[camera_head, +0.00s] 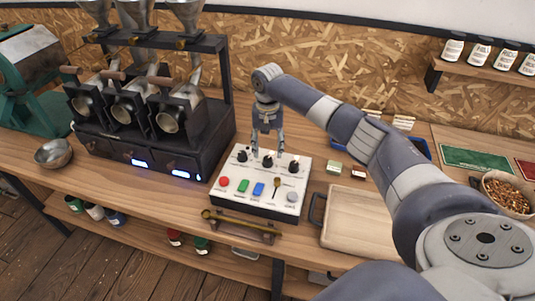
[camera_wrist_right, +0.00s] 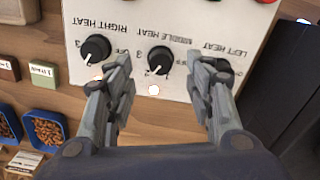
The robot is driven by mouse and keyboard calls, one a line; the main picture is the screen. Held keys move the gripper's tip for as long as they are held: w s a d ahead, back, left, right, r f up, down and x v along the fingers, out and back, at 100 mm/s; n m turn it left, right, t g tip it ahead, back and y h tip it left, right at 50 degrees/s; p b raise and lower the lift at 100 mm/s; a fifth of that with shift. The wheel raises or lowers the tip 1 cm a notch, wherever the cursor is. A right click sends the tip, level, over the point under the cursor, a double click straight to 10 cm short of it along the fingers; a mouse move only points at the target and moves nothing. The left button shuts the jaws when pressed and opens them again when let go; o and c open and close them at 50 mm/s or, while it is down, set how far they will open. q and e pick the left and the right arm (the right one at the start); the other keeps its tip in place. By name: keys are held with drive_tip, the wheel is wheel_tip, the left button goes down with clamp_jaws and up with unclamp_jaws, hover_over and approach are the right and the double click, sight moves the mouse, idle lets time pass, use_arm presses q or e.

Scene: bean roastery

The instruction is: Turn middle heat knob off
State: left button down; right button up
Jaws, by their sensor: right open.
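The white control panel (camera_head: 237,188) sits on the wooden counter with three black heat knobs along its back edge. The middle heat knob (camera_head: 267,161) also shows in the right wrist view (camera_wrist_right: 160,58), where the lettering is upside down. Its white pointer mark faces the numbered marks, but the exact setting is too small to tell. My right gripper (camera_head: 267,150) is open above the panel. In the wrist view its fingers (camera_wrist_right: 165,92) stand on either side of the middle knob, with gaps visible. The right heat knob (camera_wrist_right: 95,48) is beside one finger. My left gripper is not in view.
Coloured buttons (camera_head: 243,185) and a small lever (camera_head: 277,184) are on the panel front. The black roaster (camera_head: 150,150) stands left of it. A wooden tray (camera_head: 355,220) lies right, and a metal bowl (camera_head: 54,153) far left.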

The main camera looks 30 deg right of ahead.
sight(268, 158)
wheel_tip(268, 158, down, 3)
drive_tip(key=shift+w+f, duration=0.1)
drive_tip(key=shift+w, duration=0.05)
drive_tip(key=shift+f, duration=0.6)
drive_tip(key=shift+d, duration=0.1)
drive_tip(key=shift+c, duration=0.9)
drive_tip(key=c, duration=0.9)
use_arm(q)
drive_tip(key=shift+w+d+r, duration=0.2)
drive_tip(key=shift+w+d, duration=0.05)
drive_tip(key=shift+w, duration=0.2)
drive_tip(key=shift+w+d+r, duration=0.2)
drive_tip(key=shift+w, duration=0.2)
